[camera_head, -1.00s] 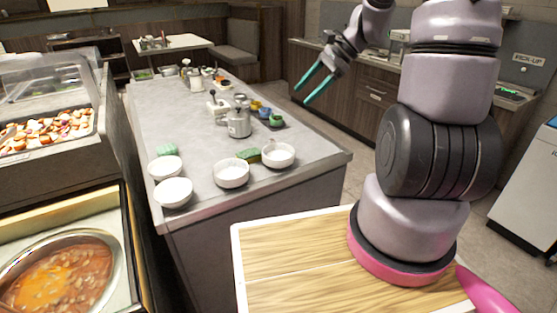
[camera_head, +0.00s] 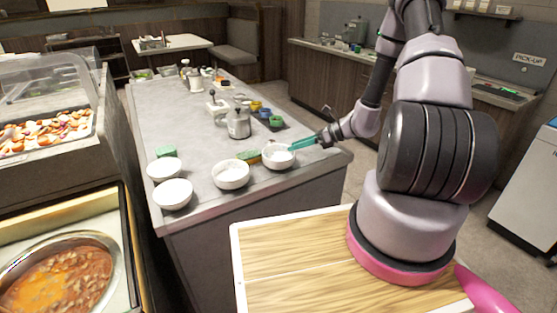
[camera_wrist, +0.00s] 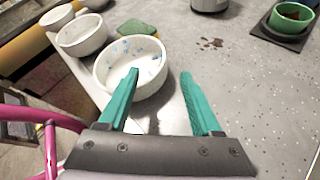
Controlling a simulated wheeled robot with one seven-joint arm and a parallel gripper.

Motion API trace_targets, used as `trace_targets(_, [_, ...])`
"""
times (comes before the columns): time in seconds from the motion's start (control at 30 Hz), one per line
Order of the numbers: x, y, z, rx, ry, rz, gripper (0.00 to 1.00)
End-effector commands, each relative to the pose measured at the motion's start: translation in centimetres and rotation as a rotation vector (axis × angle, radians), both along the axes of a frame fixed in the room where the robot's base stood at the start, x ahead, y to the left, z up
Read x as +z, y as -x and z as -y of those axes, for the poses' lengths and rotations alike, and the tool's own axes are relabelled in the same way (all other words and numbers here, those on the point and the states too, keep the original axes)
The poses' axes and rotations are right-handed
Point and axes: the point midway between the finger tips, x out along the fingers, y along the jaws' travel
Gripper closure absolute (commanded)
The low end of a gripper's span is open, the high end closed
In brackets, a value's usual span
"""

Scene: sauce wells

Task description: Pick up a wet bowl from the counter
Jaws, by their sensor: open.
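A white bowl with blue droplets inside (camera_wrist: 117,80) stands upright on the grey counter (camera_head: 190,115). In the head view this bowl (camera_head: 278,162) is the rightmost, near the counter's right corner. My gripper (camera_wrist: 161,76) is open, with teal fingers and nothing held. In the wrist view the left finger overlaps the bowl's right side and the right finger is over bare counter. In the head view my gripper (camera_head: 292,146) reaches in from the right at the bowl's rim. I cannot tell whether a finger touches it.
More white bowls (camera_head: 231,175) (camera_head: 164,169) (camera_head: 173,195) stand to the left. Green sponges (camera_head: 249,156) (camera_head: 166,150) lie behind bowls. A metal pot (camera_head: 238,125) and small coloured cups (camera_head: 276,121) stand farther back.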

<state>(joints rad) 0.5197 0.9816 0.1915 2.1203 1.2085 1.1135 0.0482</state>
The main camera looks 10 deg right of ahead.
Motion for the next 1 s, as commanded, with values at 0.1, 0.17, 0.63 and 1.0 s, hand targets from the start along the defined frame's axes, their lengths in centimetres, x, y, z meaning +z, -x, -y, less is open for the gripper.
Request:
trace_targets(0.1, [-0.4,-0.3,-0.7,0.001,0.001,0.0,0.34])
trace_targets(0.17, [-0.6,-0.4,-1.1,0.001,0.001,0.0,0.34])
trace_targets(0.63, [-2.7,-2.1,-5.1,0.001,0.002,0.001,0.34])
trace_targets(1.0, [-2.7,-2.1,-5.1,0.001,0.002,0.001,1.0])
